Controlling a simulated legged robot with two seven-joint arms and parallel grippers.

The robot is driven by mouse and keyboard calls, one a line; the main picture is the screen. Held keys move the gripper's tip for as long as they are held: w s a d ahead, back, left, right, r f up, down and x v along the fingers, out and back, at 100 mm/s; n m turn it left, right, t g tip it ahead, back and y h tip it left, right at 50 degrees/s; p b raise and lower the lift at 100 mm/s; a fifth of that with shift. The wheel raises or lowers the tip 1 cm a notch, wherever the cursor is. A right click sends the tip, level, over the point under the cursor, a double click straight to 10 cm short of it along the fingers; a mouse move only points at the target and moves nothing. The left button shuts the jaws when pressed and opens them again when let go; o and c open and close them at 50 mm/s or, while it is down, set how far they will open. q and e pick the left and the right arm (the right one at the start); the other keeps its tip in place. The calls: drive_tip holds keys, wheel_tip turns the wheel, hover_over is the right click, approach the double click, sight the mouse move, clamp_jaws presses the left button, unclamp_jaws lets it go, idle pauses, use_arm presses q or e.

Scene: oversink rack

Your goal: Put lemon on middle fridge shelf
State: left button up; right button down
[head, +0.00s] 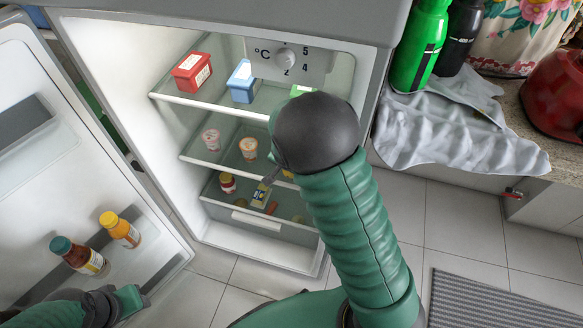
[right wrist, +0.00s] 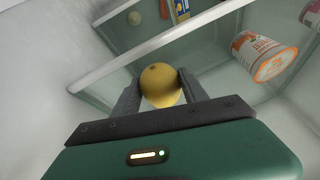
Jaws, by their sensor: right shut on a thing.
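The yellow lemon (right wrist: 160,86) is between the two fingers of my right gripper (right wrist: 161,92), which is shut on it. In the head view a sliver of the lemon (head: 288,174) shows beside my right gripper (head: 271,177); my dark wrist hides most of both. The middle fridge shelf (head: 228,161) is glass with a pale front edge and holds two small cups. In the right wrist view the lemon is by a pale shelf edge (right wrist: 150,46); I cannot tell whether it touches the shelf. My left gripper (head: 128,300) is at the lower left, its jaws unclear.
White-and-orange cups (head: 248,149) stand on the middle shelf. Red (head: 192,72) and blue (head: 241,81) containers are on the shelf above. The open fridge door (head: 45,160) on the left holds two bottles (head: 78,256).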

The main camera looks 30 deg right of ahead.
drive_tip(key=shift+s+d+f, duration=0.3)
drive_tip(key=c, duration=0.7)
unclamp_jaws()
drive_tip(key=shift+s+f, duration=0.1)
drive_tip(key=shift+o, duration=0.5)
drive_tip(key=r+p, duration=0.2)
drive_tip(key=r, duration=0.2)
drive_tip(key=shift+s+a+r+p, duration=0.1)
drive_tip(key=shift+s+r+p, duration=0.1)
drive_tip(key=shift+s+p, duration=0.15)
drive_tip(key=s+a+r+n+g+y+p, duration=0.1)
drive_tip(key=s+a+r+n+y, duration=0.2)
drive_tip(key=s+a+n, duration=0.8)
drive_tip(key=s+r+n, duration=0.1)
drive_tip(key=s+r, duration=0.1)
drive_tip(key=s, duration=0.1)
drive_tip(key=shift+s+a+r, duration=0.2)
drive_tip(key=shift+r, duration=0.15)
